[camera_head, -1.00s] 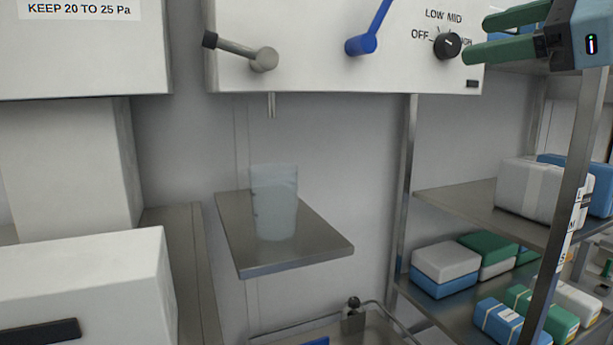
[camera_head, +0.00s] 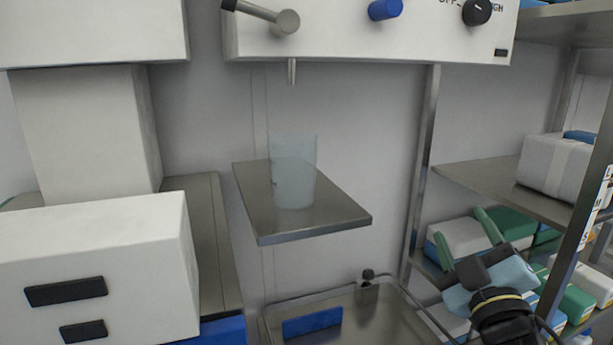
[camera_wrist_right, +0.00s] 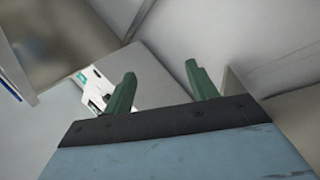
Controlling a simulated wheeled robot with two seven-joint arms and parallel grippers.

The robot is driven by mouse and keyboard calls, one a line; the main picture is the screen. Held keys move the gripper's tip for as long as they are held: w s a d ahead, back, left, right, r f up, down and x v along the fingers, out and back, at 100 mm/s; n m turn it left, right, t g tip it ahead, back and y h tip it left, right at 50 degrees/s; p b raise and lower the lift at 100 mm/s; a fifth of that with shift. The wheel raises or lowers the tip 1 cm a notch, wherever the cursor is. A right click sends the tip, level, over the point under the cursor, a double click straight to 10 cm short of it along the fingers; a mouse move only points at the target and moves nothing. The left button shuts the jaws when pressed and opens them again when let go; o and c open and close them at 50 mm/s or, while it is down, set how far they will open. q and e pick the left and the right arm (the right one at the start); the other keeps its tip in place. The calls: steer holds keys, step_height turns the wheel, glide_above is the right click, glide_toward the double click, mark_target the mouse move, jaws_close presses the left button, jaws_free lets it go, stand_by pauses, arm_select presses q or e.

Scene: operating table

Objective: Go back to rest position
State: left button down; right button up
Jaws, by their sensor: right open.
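My right gripper (camera_head: 459,226) is at the lower right of the head view, in front of the shelf rack, with its green fingers apart and pointing up. In the right wrist view the two green fingers (camera_wrist_right: 160,70) are spread with nothing between them. My left gripper is in neither view.
A translucent cup (camera_head: 294,172) stands on a small metal shelf (camera_head: 300,228) under a spout (camera_head: 291,70). The panel above has a blue handle (camera_head: 385,9) and a black knob (camera_head: 477,11). A metal basin (camera_head: 375,318) lies below. Shelves with several boxes (camera_head: 556,165) are at right.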

steer(key=s+d+f+m+g+h, duration=0.1)
steer(key=s+f+m+g, duration=0.3)
steer(key=f, duration=0.8)
steer(key=s+f+m+g, duration=0.2)
steer(key=s+f+g, duration=0.45)
steer(key=f, duration=0.55)
steer(key=s+a+f+m+g+y, duration=0.1)
steer(key=s+a+f+g, duration=0.1)
steer(key=s+f+g, duration=0.45)
steer(key=s+a+f+m+g+y, duration=0.15)
steer(key=s+f, duration=0.25)
steer(key=s, duration=0.6)
step_height(320, 180, down, 25)
steer(key=s+g+b, duration=0.1)
steer(key=s+d+f, duration=0.1)
steer(key=s+f, duration=0.7)
steer(key=s+d+f+g+h, duration=0.1)
steer(key=s+d+f, duration=0.1)
steer(key=s+f, duration=0.6)
steer(key=shift+s+d+n+b, duration=0.3)
steer(key=shift+s+n+b, duration=0.05)
steer(key=shift+n+b, duration=0.1)
